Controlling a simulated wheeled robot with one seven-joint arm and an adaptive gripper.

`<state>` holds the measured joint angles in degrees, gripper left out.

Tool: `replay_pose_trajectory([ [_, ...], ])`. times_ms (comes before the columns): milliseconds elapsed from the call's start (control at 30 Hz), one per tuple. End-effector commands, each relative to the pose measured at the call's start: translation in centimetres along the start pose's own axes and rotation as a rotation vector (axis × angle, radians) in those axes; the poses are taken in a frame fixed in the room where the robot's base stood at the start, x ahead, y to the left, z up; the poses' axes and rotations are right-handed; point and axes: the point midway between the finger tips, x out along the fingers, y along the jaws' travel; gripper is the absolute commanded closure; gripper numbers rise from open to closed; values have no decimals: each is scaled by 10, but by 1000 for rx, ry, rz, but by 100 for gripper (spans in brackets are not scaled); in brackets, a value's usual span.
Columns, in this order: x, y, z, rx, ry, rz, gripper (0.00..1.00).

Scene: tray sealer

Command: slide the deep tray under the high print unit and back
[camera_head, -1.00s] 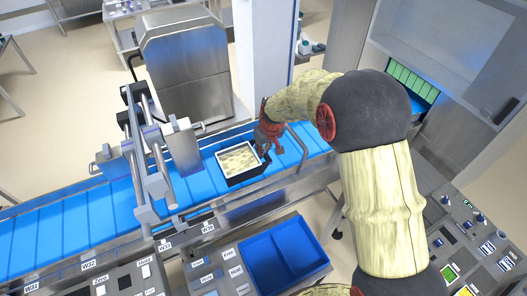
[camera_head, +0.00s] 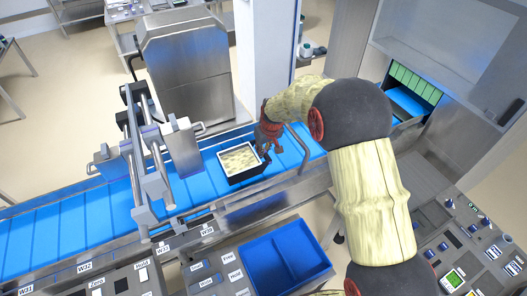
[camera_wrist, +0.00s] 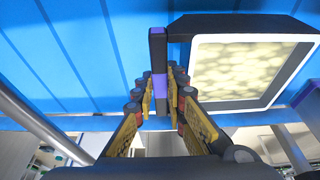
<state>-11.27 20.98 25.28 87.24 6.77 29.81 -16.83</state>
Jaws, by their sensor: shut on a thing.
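The deep tray (camera_head: 248,177) is a black-walled tray with a pale rim and a cream, lumpy filling. It sits on the blue conveyor, right of the print units. My gripper (camera_head: 266,152) is at the tray's right side. In the wrist view my gripper (camera_wrist: 160,88) is shut on an upright dark and purple tab at the tray's edge, and the tray (camera_wrist: 206,30) lies to the right of the fingers. A grey box-shaped print unit (camera_head: 183,148) hangs over the belt left of the tray. Another unit (camera_head: 112,166) is further left; which is the high one I cannot tell.
A metal frame with two rails (camera_head: 148,165) crosses the belt (camera_head: 70,220) left of the tray. A bent guard rail (camera_head: 300,147) stands to the right. A blue bin (camera_head: 262,257) and labelled control panels line the front. The belt between tray and nearer unit is clear.

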Motion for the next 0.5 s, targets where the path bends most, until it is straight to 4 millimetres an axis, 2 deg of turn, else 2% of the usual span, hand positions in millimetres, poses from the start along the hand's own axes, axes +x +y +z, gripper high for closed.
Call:
replay_pose_trajectory([
  [500,24,7,-12,1,2,0,100],
])
